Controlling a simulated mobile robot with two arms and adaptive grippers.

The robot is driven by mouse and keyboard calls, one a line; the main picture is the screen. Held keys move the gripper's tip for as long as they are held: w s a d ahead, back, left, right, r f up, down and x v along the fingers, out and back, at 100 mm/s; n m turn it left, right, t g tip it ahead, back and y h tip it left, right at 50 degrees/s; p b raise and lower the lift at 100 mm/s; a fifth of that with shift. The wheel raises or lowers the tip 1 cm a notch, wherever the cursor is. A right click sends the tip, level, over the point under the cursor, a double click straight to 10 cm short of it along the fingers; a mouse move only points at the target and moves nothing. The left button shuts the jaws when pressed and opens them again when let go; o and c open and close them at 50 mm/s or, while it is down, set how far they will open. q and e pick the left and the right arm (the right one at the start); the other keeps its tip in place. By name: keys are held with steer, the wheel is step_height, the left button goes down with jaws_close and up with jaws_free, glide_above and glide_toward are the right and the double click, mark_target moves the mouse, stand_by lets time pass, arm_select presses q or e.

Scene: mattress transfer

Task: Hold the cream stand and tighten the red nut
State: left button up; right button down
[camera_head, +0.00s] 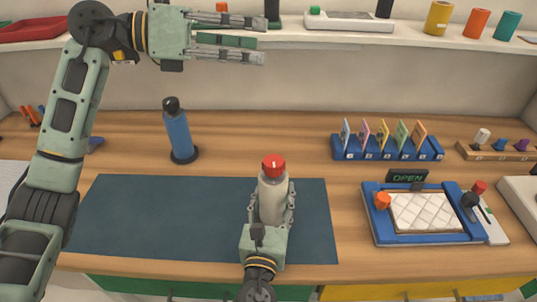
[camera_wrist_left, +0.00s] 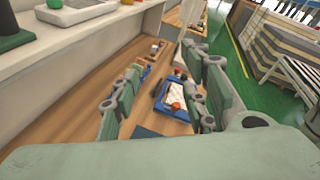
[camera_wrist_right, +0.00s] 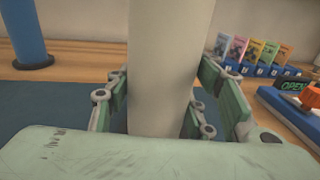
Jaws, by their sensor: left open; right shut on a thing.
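The cream stand (camera_head: 272,202) stands upright on the dark mat (camera_head: 130,212), with the red nut (camera_head: 273,165) on its top. My right gripper (camera_head: 270,212) is shut around the stand's body from the front. The stand also fills the middle of the right wrist view (camera_wrist_right: 168,70), where the nut is out of frame. My left gripper (camera_head: 262,43) is raised at the upper left, in front of the shelf, pointing right. Its fingers are apart and empty, well above and away from the nut. In the left wrist view the open fingers (camera_wrist_left: 160,95) have nothing between them up close.
A blue bottle (camera_head: 179,135) stands behind the mat. At right are a blue card rack (camera_head: 385,155), a blue tray fixture (camera_head: 423,240) with an orange knob, and an OPEN sign (camera_head: 407,177). The shelf (camera_head: 340,42) holds cups and a scale. The mat's left part is clear.

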arm_select(q)
steer(key=s+d+f+m+g+y, duration=0.2)
steer(key=s+d+f+m+y, duration=0.1)
steer(key=s+f+y, duration=0.15)
arm_select(e)
steer(key=shift+r, duration=0.15)
steer(key=shift+a, duration=0.1)
arm_select(q)
steer(key=m+y, duration=0.1)
steer(key=y, duration=0.6)
glide_toward(270, 159)
steer(key=shift+g, duration=0.3)
steer(key=x, duration=0.9)
steer(key=shift+w, duration=0.25)
steer(key=shift+w+a, duration=0.1)
steer(key=c, duration=1)
steer(key=shift+h, duration=0.25)
